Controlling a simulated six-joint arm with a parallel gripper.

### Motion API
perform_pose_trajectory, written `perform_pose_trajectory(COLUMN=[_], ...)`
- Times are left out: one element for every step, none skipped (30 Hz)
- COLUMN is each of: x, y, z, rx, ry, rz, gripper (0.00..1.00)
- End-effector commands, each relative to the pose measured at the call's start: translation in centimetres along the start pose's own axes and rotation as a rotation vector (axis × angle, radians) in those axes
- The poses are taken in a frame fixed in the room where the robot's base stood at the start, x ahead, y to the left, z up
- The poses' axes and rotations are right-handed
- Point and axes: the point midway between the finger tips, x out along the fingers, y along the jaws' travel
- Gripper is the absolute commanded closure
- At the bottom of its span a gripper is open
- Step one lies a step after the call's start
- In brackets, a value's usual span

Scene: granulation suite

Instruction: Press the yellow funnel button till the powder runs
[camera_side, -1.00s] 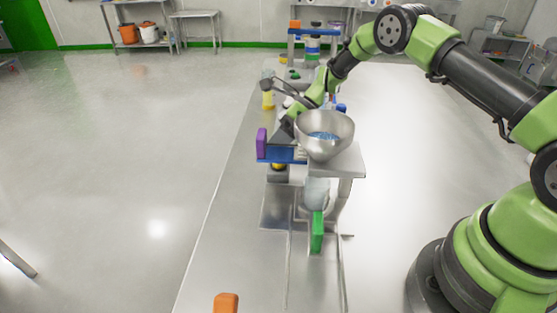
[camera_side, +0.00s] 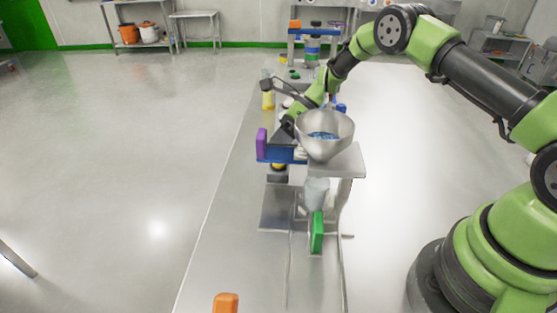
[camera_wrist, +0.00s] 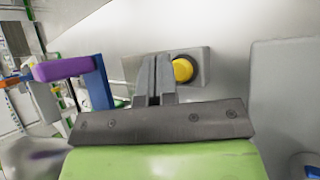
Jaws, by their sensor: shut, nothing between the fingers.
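The yellow button (camera_wrist: 183,70) is round, in a dark ring on a grey plate (camera_wrist: 197,57), and shows in the wrist view just right of my fingers. In the side view a steel funnel (camera_side: 325,150) holding blue material sits on a steel stand (camera_side: 345,162). There my gripper's tips are hidden behind the funnel. A pale, translucent vessel (camera_side: 316,192) is below the funnel; no falling powder is visible.
A blue bracket with a purple block (camera_side: 262,142) stands left of the funnel. It also shows left of my fingers in the wrist view. A green block (camera_side: 317,232) is below the stand. An orange block (camera_side: 226,303) lies near the front. The bench's right side is clear.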

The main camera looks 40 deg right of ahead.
Motion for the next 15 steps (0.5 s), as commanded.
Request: perform_pose_trajectory(x=[0.00, 0.00, 0.00, 0.00, 0.01, 0.04, 0.07, 0.12, 0.21, 0.29, 0.37, 0.48, 0.54, 0.58, 0.60], y=[0.00, 0.00, 0.00, 0.00, -0.01, -0.03, -0.05, -0.09, -0.16, -0.21, -0.27, -0.35, -0.39, -0.43, -0.45], z=[0.00, 0.00, 0.00, 0.00, -0.01, -0.03, -0.06, -0.09, -0.16, -0.22, -0.29, -0.37, -0.42, -0.45, -0.46], rx=[0.000, 0.000, 0.000, 0.000, 0.000, 0.000, 0.000, 0.000, 0.000, 0.000, 0.000, 0.001, 0.001, 0.000, 0.000], ry=[0.000, 0.000, 0.000, 0.000, 0.000, 0.000, 0.000, 0.000, 0.000, 0.000, 0.000, 0.001, 0.001, 0.000, 0.000], rz=[0.000, 0.000, 0.000, 0.000, 0.000, 0.000, 0.000, 0.000, 0.000, 0.000, 0.001, 0.001, 0.001, 0.001, 0.000], gripper=[1.00, 1.00, 1.00, 1.00, 1.00, 1.00, 1.00, 1.00, 1.00, 1.00, 1.00, 1.00, 1.00, 1.00, 1.00])
